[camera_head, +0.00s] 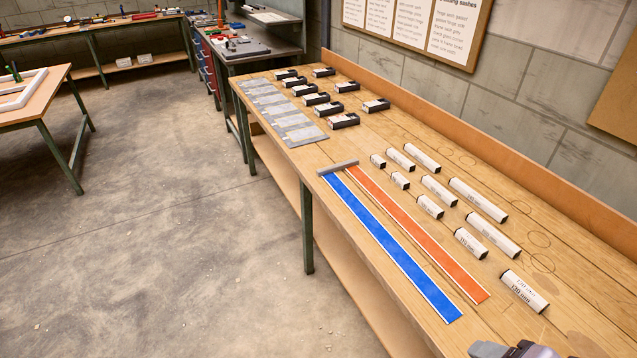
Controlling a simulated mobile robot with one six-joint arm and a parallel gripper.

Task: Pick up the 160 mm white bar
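Several white bars with black end caps lie on the wooden bench, in different lengths. The nearest bar (524,290) has a label that seems to read 130 mm or 120 mm. A long white bar (478,199) lies farther back on the right, and another long bar (493,234) lies in front of it. Their labels are too small to read, so I cannot tell which one is the 160 mm bar. What seems to be my gripper (514,350) is cut off at the bottom edge, apart from the bars; its fingers cannot be made out.
A blue strip (388,242) and an orange strip (418,235) run along the bench from a grey end block (338,167). Black boxes (323,109) and grey plates (288,118) lie at the far end. A raised wooden board (540,180) edges the wall side.

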